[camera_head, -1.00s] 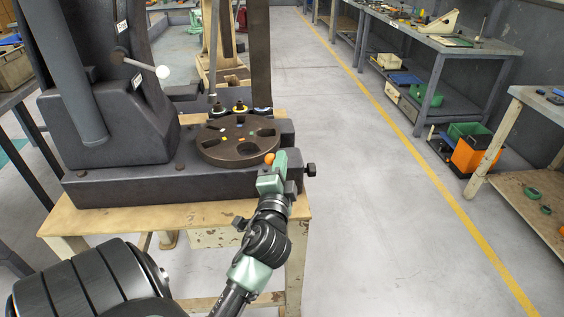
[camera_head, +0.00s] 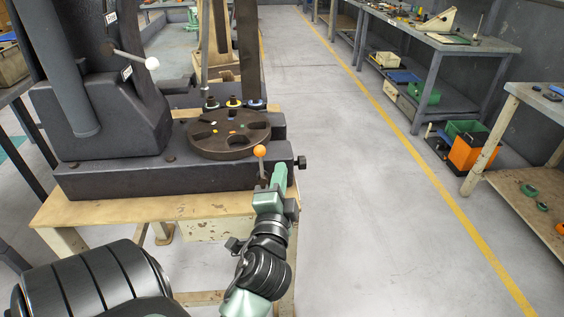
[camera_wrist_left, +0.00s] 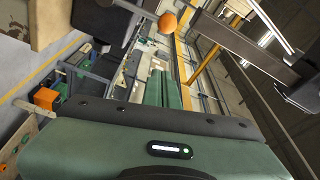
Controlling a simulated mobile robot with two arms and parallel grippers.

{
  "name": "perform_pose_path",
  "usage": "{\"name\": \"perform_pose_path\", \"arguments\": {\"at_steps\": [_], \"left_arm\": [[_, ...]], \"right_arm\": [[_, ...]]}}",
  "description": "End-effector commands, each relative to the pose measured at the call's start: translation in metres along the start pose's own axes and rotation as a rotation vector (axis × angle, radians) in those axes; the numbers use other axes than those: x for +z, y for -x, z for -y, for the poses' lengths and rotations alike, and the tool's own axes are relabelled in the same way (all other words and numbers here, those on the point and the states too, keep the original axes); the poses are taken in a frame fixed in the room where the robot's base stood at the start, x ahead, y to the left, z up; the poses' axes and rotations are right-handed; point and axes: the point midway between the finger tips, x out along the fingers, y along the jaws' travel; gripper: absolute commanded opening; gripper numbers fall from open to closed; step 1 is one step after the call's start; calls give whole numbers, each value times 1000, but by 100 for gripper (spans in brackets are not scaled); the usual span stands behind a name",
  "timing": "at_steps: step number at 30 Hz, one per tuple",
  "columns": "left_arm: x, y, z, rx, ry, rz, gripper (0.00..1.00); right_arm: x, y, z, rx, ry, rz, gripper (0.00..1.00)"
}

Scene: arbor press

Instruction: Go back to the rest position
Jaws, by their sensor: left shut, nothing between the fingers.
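The arbor press (camera_head: 110,115) is a dark grey machine on a worn wooden-topped stand (camera_head: 150,208). Its round dark plate (camera_head: 228,146) has notches and small coloured marks. An orange ball knob (camera_head: 260,151) stands on a thin rod at the base's front right. My left gripper (camera_head: 279,171) is green, shut and empty, just right of and below the knob in the head view. In the left wrist view its green fingers (camera_wrist_left: 164,90) show together, and the orange ball (camera_wrist_left: 168,22) is beyond them, apart. My right gripper is not in view.
Several small dark pieces with coloured rings (camera_head: 233,103) stand behind the plate. A black side knob (camera_head: 301,162) sticks out right of the press base. Open grey floor (camera_head: 370,220) lies to the right, up to a grey workbench (camera_head: 445,45) and an orange bin (camera_head: 471,153).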

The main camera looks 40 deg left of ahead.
Motion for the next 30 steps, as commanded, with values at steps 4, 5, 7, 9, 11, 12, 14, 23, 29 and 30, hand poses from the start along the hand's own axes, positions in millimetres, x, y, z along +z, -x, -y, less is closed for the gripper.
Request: {"name": "perform_pose_path", "arguments": {"at_steps": [4, 5, 7, 9, 11, 12, 14, 23, 29, 30], "left_arm": [[0, 7, 0, 0, 0, 1, 0], [0, 7, 0, 0, 0, 1, 0], [0, 7, 1, -1, 0, 0, 0], [0, 7, 1, -1, 0, 0, 0], [0, 7, 1, 0, 0, 0, 0], [0, 7, 1, 0, 0, 0, 0], [0, 7, 1, 0, 0, 0, 0], [-1, 6, -6, 12, 2, -4, 0], [-17, 2, -93, 180, 46, -58, 0], [-20, 4, -123, 237, 63, -71, 0]], "right_arm": [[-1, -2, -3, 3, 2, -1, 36], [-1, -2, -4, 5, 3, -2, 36], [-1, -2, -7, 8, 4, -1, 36], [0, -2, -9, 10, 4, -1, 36], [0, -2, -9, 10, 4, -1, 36], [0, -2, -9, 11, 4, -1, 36], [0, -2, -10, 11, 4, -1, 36], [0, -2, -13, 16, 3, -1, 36], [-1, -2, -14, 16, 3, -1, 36], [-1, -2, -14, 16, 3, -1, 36]]}}
